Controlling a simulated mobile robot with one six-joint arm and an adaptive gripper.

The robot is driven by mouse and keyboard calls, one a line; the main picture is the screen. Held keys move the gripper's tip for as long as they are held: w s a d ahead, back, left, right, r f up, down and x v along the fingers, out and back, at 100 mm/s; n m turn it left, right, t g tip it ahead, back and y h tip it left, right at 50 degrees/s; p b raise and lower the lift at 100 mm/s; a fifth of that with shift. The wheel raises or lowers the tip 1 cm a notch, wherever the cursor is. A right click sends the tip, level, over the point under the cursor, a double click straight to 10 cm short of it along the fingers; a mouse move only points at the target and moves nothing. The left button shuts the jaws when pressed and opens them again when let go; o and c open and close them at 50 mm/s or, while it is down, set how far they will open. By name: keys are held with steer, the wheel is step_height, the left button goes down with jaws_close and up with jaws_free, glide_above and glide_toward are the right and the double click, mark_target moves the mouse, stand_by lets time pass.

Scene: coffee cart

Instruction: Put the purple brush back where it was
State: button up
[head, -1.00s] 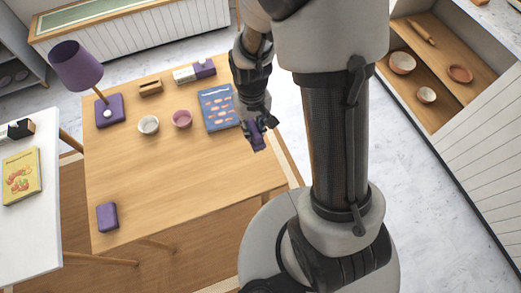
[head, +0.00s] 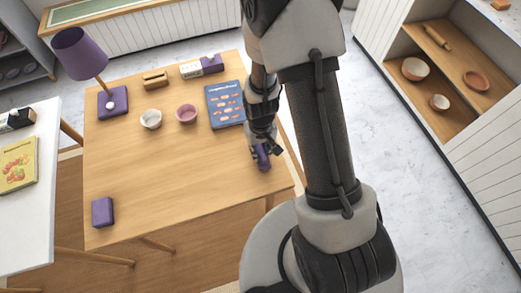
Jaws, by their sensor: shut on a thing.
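The purple brush (head: 263,159) is in my gripper (head: 263,154), near the right edge of the wooden table (head: 180,185) in the head view. My gripper is shut on it and points down. I cannot tell whether the brush touches the tabletop or hangs just above it. The blue book (head: 226,104) lies just beyond my gripper, up and to the left. The gripper's fingers hide part of the brush.
A purple block (head: 103,212) sits at the table's front left. A purple lamp (head: 78,52), a white bowl (head: 151,119), a pink bowl (head: 186,113) and a wooden holder (head: 155,78) stand toward the back. The table's middle and front are clear.

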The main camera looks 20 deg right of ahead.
steer(key=shift+f, duration=0.1)
steer(key=o, duration=1)
step_height(320, 180, up, 12)
steer(key=p, duration=0.5)
step_height(320, 180, up, 9)
steer(key=t, duration=0.1)
glide_above(261, 149)
steer(key=s+r+t, duration=0.1)
steer(key=s+r, duration=0.4)
steer(key=r, duration=0.1)
steer(key=s+r+t, duration=0.1)
steer(key=s+r, duration=0.4)
steer(key=r, duration=0.1)
steer(key=s+r+t, duration=0.1)
steer(key=s+r, duration=0.4)
steer(key=r, duration=0.1)
steer(key=shift+r+t, duration=0.2)
steer(key=shift+t, duration=0.1)
